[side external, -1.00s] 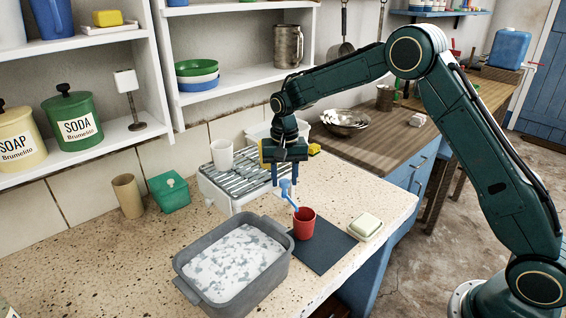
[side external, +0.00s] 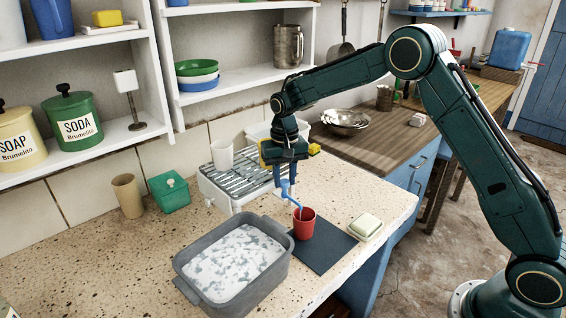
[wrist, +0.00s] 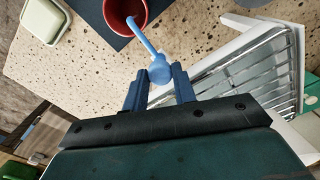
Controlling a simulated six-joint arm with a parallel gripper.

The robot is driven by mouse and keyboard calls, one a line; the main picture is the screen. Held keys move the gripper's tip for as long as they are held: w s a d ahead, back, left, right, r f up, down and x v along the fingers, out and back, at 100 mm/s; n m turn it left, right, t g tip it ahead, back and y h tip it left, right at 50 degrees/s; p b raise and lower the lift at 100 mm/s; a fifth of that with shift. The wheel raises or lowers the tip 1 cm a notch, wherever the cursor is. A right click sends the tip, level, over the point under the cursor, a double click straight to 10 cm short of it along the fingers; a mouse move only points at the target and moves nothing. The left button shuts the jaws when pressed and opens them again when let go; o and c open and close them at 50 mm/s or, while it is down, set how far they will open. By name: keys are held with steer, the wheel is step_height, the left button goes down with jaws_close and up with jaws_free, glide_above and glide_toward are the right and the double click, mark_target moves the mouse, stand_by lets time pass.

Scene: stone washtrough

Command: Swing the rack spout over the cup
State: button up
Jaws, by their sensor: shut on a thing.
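The white rack (side external: 216,183) with a metal grate stands on the speckled counter; part of it shows in the wrist view (wrist: 262,62). My gripper (side external: 284,183) points down at its right front and is shut on the blue spout (side external: 293,200). In the wrist view, the spout's round knob (wrist: 160,72) sits between my two fingers (wrist: 159,82). The spout's thin arm slants to the red cup (side external: 304,229), and its tip shows over the cup's mouth (wrist: 116,8). The cup stands upright on the dark mat (side external: 325,252).
A grey basin (side external: 204,287) of suds stands left of the mat, and a soap dish (side external: 365,227) at its right. A green box (side external: 170,194) and tan tumbler (side external: 128,194) stand near the wall.

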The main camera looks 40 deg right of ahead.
steer(key=shift+n, duration=0.4)
steer(key=o, duration=0.7)
steer(key=shift+r, duration=0.15)
step_height(320, 180, up, 14)
steer(key=shift+f, duration=0.2)
steer(key=shift+r, duration=0.1)
stand_by(0.3)
